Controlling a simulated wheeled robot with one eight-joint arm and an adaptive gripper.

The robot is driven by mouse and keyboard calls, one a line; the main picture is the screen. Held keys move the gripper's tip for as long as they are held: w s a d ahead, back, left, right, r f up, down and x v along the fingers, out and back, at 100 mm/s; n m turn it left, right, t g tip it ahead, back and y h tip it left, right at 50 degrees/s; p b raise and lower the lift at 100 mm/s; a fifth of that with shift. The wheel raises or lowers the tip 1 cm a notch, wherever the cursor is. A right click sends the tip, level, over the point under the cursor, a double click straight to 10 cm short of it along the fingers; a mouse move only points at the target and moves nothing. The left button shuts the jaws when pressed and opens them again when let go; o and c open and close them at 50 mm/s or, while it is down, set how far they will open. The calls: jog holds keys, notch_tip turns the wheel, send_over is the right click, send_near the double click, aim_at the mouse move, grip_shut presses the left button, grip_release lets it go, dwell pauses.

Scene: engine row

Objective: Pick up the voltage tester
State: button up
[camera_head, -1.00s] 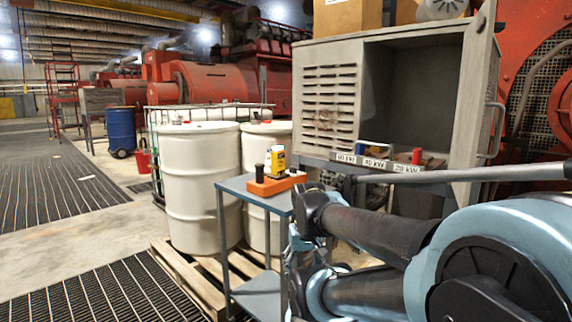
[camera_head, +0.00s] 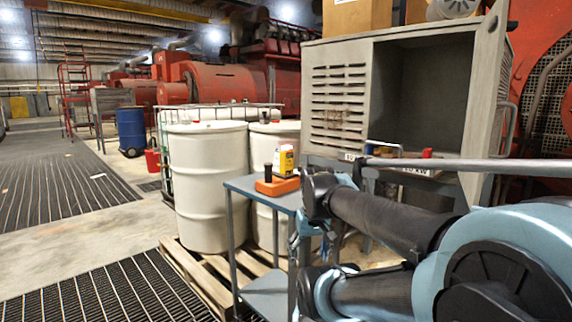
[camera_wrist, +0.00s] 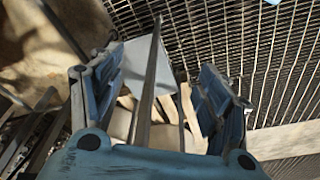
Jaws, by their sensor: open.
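A small yellow device with a white label, which looks like the voltage tester (camera_head: 286,160), stands upright on an orange block (camera_head: 278,187). The block lies on the top of a blue-grey metal cart (camera_head: 246,187). A dark upright piece (camera_head: 268,172) stands beside the yellow device on the block. My gripper (camera_wrist: 157,92) is open and empty in the wrist view, with cart legs and floor showing between its fingers. The tester does not show in the wrist view. In the head view my arm is right of the block, and the fingers cannot be made out.
White drums (camera_head: 207,190) stand on a wooden pallet (camera_head: 197,272) behind and left of the cart. A grey open cabinet (camera_head: 340,95) stands behind my arm. Floor grating (camera_head: 120,295) and bare floor lie open at the left.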

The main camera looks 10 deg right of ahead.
jog(key=w+r+n+y, duration=0.1)
jog(key=w+r+n, duration=0.2)
jog(key=w+r, duration=1.7)
notch_tip(320, 180, up, 15)
jog(key=n+t+y, duration=0.1)
jog(key=n+y, duration=0.1)
jog(key=n, duration=0.1)
send_over(284, 155)
jog(key=d, duration=0.3)
jog(key=shift+h, duration=0.3)
jog(key=x, duration=1)
jog(key=shift+s+d+f, duration=0.1)
jog(key=shift+s+f, duration=0.05)
jog(key=shift+f, duration=0.25)
jog(key=shift+d+x, duration=0.2)
jog(key=shift+x, duration=1.15)
jog(key=shift+d+x, duration=0.15)
jog(key=shift+x, duration=1.2)
jog(key=shift+f, duration=0.1)
jog(key=shift+c, duration=0.6)
jog(key=c, duration=1.3)
